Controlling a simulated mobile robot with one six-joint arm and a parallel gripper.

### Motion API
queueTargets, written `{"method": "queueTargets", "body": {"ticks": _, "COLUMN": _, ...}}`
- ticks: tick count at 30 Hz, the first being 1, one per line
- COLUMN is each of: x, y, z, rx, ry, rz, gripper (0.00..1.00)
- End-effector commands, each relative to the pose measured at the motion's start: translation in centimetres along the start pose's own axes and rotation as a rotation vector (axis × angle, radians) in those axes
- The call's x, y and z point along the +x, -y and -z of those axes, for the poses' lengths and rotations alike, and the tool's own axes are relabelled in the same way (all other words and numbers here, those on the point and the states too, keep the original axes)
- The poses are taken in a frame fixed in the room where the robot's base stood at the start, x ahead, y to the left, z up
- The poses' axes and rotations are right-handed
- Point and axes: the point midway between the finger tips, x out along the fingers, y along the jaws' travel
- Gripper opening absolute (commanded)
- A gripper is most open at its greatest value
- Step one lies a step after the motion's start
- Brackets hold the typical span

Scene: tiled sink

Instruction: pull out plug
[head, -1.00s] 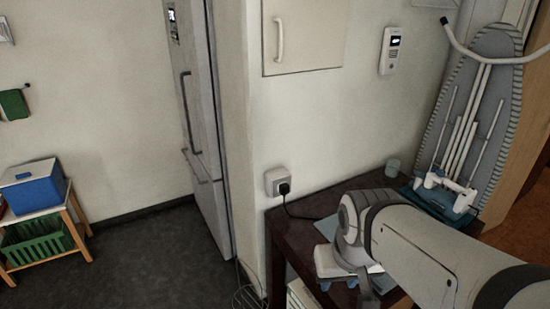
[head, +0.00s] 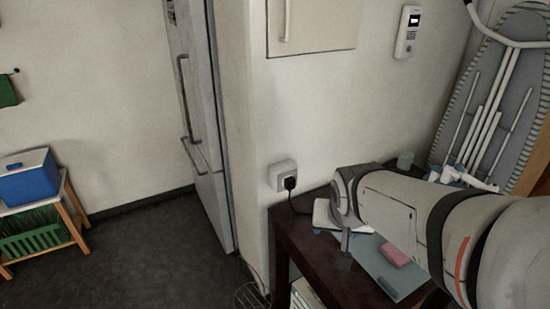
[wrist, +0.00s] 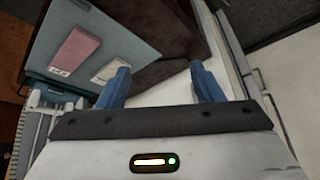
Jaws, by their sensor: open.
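The black plug (head: 290,183) sits in a white wall socket (head: 281,174) above the dark table's left end, with its cord hanging down toward the table. My gripper (wrist: 162,85) shows two blue fingers spread apart with nothing between them in the wrist view. In the head view my arm reaches in from the right, and its end is over the table, to the right of and a little below the plug, apart from it. The fingers are mostly hidden there. I cannot make out the plug in the wrist view.
An ironing board (head: 505,90) leans at the right. A fridge (head: 200,120) stands left of the wall corner. Open floor lies at the left.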

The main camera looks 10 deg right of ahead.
Motion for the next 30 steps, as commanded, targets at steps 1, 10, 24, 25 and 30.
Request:
{"method": "queueTargets", "body": {"ticks": 1, "x": 3.6, "y": -0.3, "z": 1.3, "rx": 0.077, "ry": -0.068, "rz": -0.001, "gripper": 0.6}}
{"method": "queueTargets", "body": {"ticks": 10, "x": 15.2, "y": 0.5, "z": 11.4, "rx": 0.515, "ry": -0.473, "rz": 0.274, "gripper": 0.6}}
{"method": "queueTargets", "body": {"ticks": 24, "x": 25.3, "y": 4.9, "z": 15.0, "rx": 0.958, "ry": -0.43, "rz": 1.086, "gripper": 0.6}}
{"method": "queueTargets", "body": {"ticks": 25, "x": 25.4, "y": 5.0, "z": 15.0, "rx": 0.969, "ry": -0.417, "rz": 1.112, "gripper": 0.6}}
{"method": "queueTargets", "body": {"ticks": 30, "x": 25.6, "y": 5.3, "z": 14.9, "rx": 0.999, "ry": -0.375, "rz": 1.188, "gripper": 0.6}}
